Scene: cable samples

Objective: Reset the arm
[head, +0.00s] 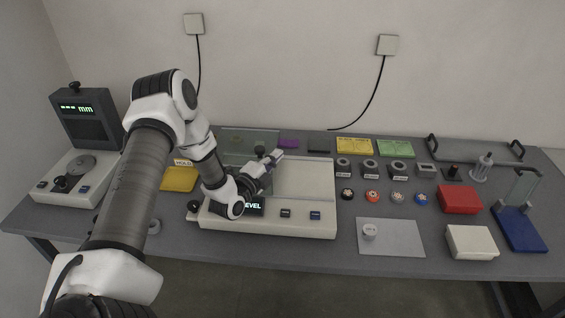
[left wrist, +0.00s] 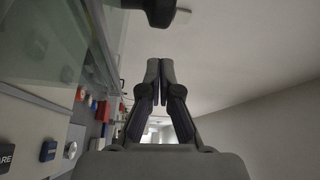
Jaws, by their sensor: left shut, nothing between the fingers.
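My left arm comes in from the left and reaches over a white instrument (head: 325,190) with a display reading "LEVEL" (head: 253,206) and two dark buttons (head: 300,214). My left gripper (head: 277,155) is above the instrument, in front of its upright clear panel (head: 235,134). In the left wrist view the left gripper's fingertips (left wrist: 159,68) meet, with nothing between them. A dark knob (left wrist: 155,10) shows at the top of that view, apart from the fingers. The arm hides part of the instrument. My right gripper is not in view.
A device with an "mm" display (head: 76,107) stands at the left. Yellow (head: 354,147) and green (head: 395,148) trays, small labelled blocks, cable samples, a red box (head: 459,198), a white box (head: 471,241) and a blue stand (head: 520,228) fill the right.

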